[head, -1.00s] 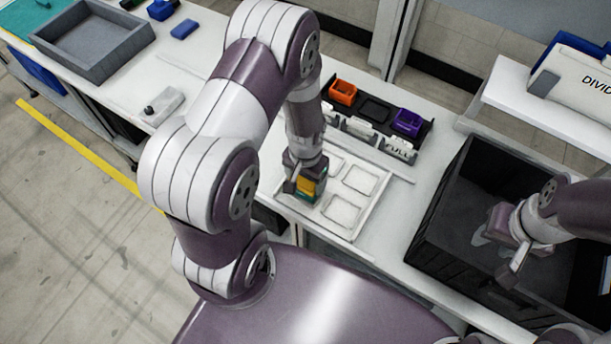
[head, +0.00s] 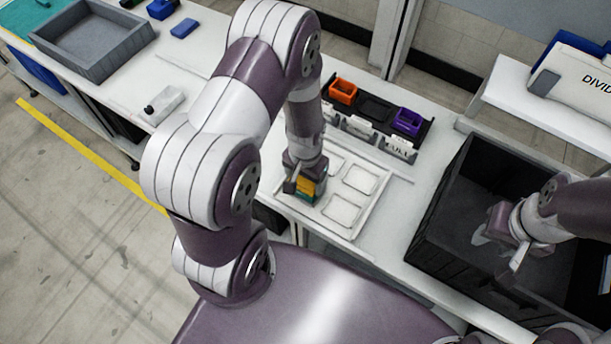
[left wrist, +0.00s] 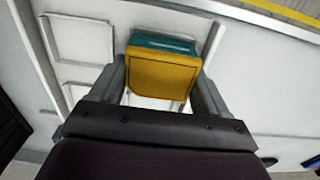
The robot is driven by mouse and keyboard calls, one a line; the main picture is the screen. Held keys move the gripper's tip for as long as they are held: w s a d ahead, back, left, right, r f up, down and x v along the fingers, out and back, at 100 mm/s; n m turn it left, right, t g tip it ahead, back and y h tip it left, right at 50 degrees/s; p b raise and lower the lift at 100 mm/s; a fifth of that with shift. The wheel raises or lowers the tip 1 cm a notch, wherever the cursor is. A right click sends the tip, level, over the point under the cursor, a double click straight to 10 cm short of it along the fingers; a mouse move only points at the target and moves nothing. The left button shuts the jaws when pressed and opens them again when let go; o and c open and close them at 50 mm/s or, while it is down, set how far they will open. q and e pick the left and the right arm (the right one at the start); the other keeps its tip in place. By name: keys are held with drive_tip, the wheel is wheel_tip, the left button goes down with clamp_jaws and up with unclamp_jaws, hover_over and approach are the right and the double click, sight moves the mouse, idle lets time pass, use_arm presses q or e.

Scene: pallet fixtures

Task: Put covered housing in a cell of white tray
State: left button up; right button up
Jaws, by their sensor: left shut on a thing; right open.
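The covered housing (left wrist: 160,78) is a block with a yellow-orange face and a teal part. My left gripper (left wrist: 158,92) is shut on it, one finger on each side, in the left wrist view. In the head view the housing (head: 307,187) shows under my left gripper (head: 305,182), over the near left cell of the white tray (head: 362,215). The tray's other cells in sight look empty. I cannot tell whether the housing touches the cell floor. My right gripper (head: 515,245) is open over the black crate at the right.
A black crate (head: 425,235) stands right of the tray. A black rack (head: 375,110) with an orange bin (head: 343,90) and a purple bin (head: 408,121) is behind it. A grey tray (head: 95,50) and a blue block (head: 184,28) lie at the far left.

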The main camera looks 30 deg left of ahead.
use_arm(q)
drive_tip(key=shift+f+b, duration=0.3)
drive_tip(key=shift+f, duration=0.2)
idle(0.4)
drive_tip(key=o, duration=1.1)
drive_tip(key=shift+c, duration=0.2)
wheel_tip(320, 180, up, 13)
drive_tip(key=shift+f+b, duration=0.15)
drive_tip(key=shift+b, duration=0.15)
drive_tip(key=s+d+r+t, duration=0.1)
drive_tip(key=s+d+r, duration=0.1)
drive_tip(key=s+r, duration=0.2)
drive_tip(key=shift+d+r+n, duration=0.2)
drive_tip(key=shift+r+n, duration=0.2)
